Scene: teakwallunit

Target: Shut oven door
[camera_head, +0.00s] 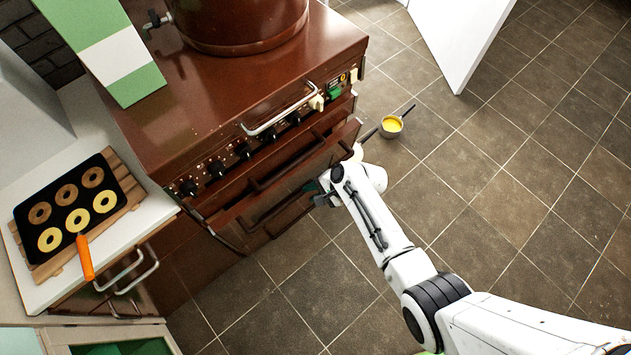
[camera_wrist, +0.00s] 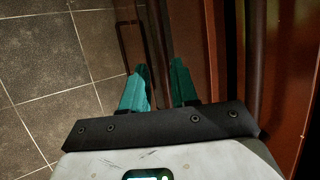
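The brown oven (camera_head: 240,110) stands at the upper middle of the head view, with a row of dark knobs along its front. Its brown oven door (camera_head: 240,213) is partly open, its top edge tilted out from the oven front. My gripper (camera_head: 318,193) is low at the outer side of the door, near its right part. In the wrist view my gripper (camera_wrist: 160,84) shows two teal fingertips apart, with a gap between them. The door panel (camera_wrist: 190,40) runs close beside and behind the fingers. Whether they touch the door is hard to tell.
A counter (camera_head: 30,290) at the left holds a black tray (camera_head: 75,207) of rings, with an orange handle. A metal rail (camera_head: 280,110) juts from the oven front. A small pan (camera_head: 391,126) with yellow contents is on the floor. The tiled floor (camera_head: 490,210) is otherwise largely clear.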

